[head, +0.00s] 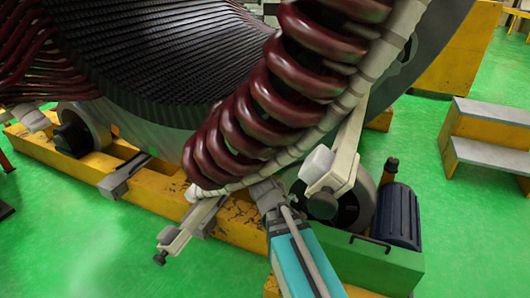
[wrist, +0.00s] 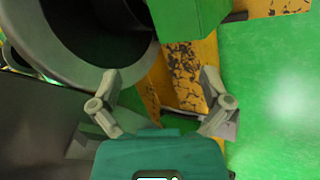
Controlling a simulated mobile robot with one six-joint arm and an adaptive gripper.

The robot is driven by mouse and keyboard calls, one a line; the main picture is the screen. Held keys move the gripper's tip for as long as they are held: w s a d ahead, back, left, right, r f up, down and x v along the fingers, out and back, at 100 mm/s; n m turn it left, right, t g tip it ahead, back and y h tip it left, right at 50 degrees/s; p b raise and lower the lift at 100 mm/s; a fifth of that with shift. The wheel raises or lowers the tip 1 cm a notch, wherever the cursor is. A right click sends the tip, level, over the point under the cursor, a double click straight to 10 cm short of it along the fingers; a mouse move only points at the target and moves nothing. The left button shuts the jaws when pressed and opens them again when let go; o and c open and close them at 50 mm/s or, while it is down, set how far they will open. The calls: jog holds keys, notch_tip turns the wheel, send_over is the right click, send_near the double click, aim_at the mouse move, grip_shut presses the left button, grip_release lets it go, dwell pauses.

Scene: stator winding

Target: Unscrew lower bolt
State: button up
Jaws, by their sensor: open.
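My gripper (wrist: 160,88) is open in the wrist view, with a worn yellow beam and a dark gap beyond its fingers. I see nothing held between them. In the head view my gripper (head: 266,192) is beside the lower end of the dark red coils. A pale clamp bar (head: 190,228) runs down to the left of it and has a dark bolt-like end (head: 160,258). Another pale bracket (head: 345,155) stands to the right, with a dark round end (head: 323,203). I cannot tell for sure which is the lower bolt. No bolt is clear in the wrist view.
The stator (head: 150,45) and red coils (head: 260,95) fill the space above. Below are the yellow beam (head: 75,160), a roller (head: 90,130), a green block (head: 375,265) and a dark blue motor (head: 399,215). Steps (head: 490,140) stand right. Green floor is clear at lower left.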

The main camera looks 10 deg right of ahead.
jog(key=w+a+r+m+t+h+b, duration=0.4)
jog(key=w+a+m+t+b, duration=0.7)
jog(key=m, duration=0.4)
jog(key=shift+w+a+r+t+b, duration=0.15)
jog(key=shift+w+r+t+b, duration=0.15)
jog(key=shift+w+r, duration=0.15)
dwell(0.6)
jog(key=x, duration=1.3)
jog(key=shift+w+d, duration=0.2)
jog(key=shift+d, duration=0.1)
jog(key=shift+c, duration=0.3)
